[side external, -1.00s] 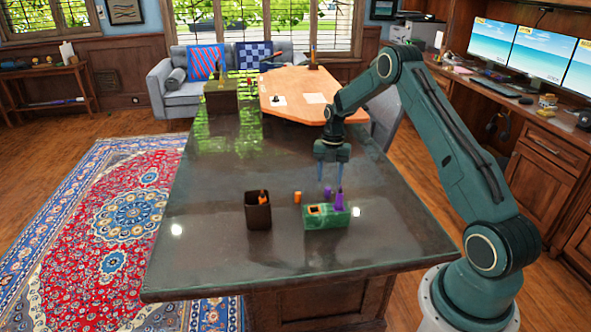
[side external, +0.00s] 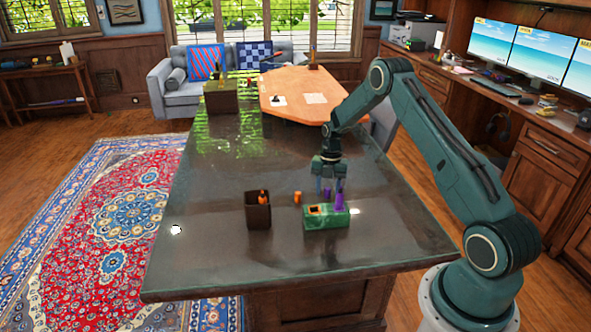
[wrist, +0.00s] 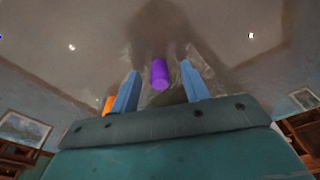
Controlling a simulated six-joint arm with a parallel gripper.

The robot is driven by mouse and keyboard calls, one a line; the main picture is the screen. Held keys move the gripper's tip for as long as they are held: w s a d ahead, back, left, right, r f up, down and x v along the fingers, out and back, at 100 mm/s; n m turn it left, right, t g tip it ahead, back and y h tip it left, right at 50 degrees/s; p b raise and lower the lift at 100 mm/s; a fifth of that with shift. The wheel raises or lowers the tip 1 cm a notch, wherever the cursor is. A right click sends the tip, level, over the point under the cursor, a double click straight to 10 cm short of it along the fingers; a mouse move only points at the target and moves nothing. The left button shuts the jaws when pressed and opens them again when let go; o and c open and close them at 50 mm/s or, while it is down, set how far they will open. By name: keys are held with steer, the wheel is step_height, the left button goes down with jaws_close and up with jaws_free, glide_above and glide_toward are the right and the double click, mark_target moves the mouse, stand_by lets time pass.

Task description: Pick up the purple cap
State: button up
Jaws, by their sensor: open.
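The purple cap (wrist: 160,75) is a small cylinder standing on the dark tabletop; the wrist view shows it between the two blue fingers, with a gap on each side. In the side view it is small and partly hidden by my gripper and the green box. My gripper (side external: 331,187) is open, pointing down just behind the green box (side external: 340,219). Its fingers also show in the wrist view (wrist: 160,92). A taller purple object (side external: 338,203) stands in the right part of the green box.
An orange cap (side external: 297,197) stands left of my gripper and also shows in the wrist view (wrist: 108,104). A dark holder (side external: 258,215) with an orange object stands farther left.

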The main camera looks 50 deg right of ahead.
mark_target(328, 188)
jaws_close()
stand_by(0.3)
steer(key=shift+r, duration=0.15)
step_height(328, 188, up, 20)
stand_by(0.7)
stand_by(0.4)
